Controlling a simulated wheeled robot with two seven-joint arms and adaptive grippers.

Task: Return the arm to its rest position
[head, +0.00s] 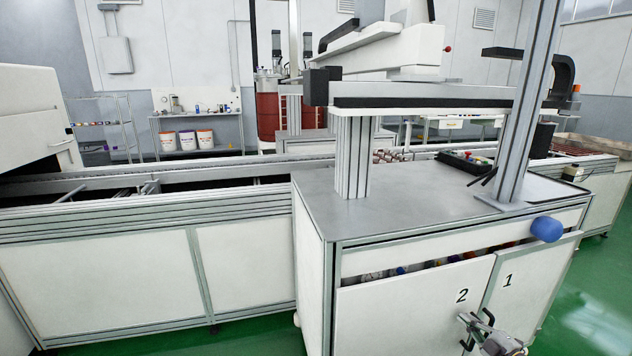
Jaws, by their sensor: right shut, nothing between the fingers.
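My right gripper (474,324) is at the bottom right of the head view, in front of the lower part of the white cabinet door marked 2 (400,312). It is shut and holds nothing. It looks close to the door, but I cannot tell whether it touches it. My left gripper is out of view.
Door 1 (520,292) is beside door 2; small items show in the gap above them. A blue rounded object (547,228) sticks out near the grey worktop (415,208). A metal post (522,110) rises from the worktop. The conveyor (130,212) runs left. Green floor (590,305) is clear at right.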

